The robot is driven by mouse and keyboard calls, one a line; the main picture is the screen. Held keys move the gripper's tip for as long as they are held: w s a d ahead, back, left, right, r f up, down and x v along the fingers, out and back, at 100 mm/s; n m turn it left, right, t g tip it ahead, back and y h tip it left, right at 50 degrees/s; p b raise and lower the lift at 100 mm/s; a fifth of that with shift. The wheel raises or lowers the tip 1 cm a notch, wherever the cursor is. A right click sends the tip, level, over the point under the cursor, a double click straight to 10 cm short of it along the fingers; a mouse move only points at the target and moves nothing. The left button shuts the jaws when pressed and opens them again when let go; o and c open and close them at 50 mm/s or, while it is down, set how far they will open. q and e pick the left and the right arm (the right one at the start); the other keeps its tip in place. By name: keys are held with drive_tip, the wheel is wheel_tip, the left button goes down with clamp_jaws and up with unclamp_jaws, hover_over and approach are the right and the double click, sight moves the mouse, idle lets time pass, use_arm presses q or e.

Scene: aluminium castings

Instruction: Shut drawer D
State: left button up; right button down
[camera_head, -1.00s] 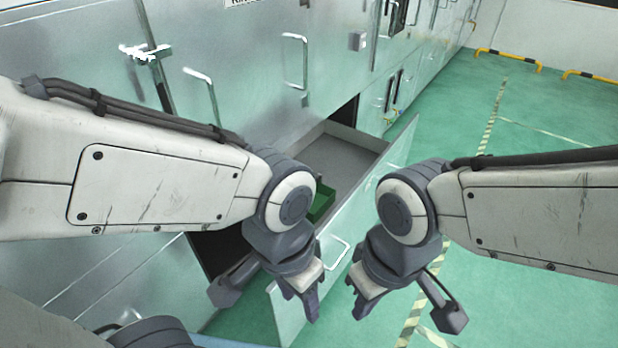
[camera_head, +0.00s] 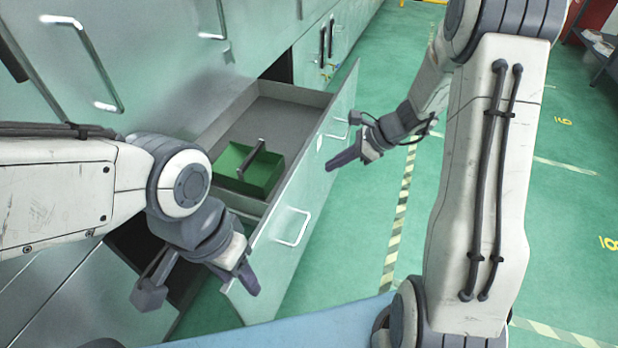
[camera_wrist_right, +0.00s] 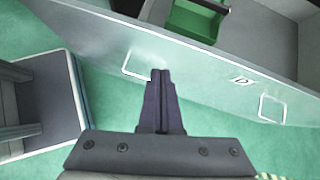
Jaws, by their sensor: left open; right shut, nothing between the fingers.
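Drawer D stands pulled out of the cabinet in the head view. Its grey inside holds a green box with a dark handle (camera_head: 262,172). The drawer front (camera_head: 300,190) carries two bar handles, a near one (camera_head: 292,228) and a far one (camera_head: 341,128). The right wrist view shows the letter D on the front (camera_wrist_right: 242,81). My right gripper (camera_head: 345,160) is shut and empty, on the outer side of the front. In the wrist view its fingertips (camera_wrist_right: 160,74) overlap the left handle (camera_wrist_right: 138,62); contact cannot be told. My left gripper (camera_head: 245,280) is open by the front's near end.
The metal cabinet wall (camera_head: 130,50) with other handles runs along the left. Green floor with striped tape (camera_head: 397,240) is clear to the right of the drawer. A blue surface (camera_head: 300,325) lies at the bottom. A dark rack (camera_head: 598,45) stands at the far right.

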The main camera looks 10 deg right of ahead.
drive_tip(key=w+d+f+m+t, duration=0.1)
drive_tip(key=w+d+f+m, duration=0.1)
drive_tip(key=d+f+m, duration=0.15)
drive_tip(key=b, duration=0.2)
approach(300, 175)
drive_tip(key=s+f+x, duration=0.1)
drive_tip(key=x, duration=0.4)
drive_tip(key=shift+w+a+r+n+p, duration=0.25)
drive_tip(key=shift+w+a+r+p, duration=0.1)
drive_tip(key=shift+w, duration=0.1)
drive_tip(key=shift+w+a, duration=0.1)
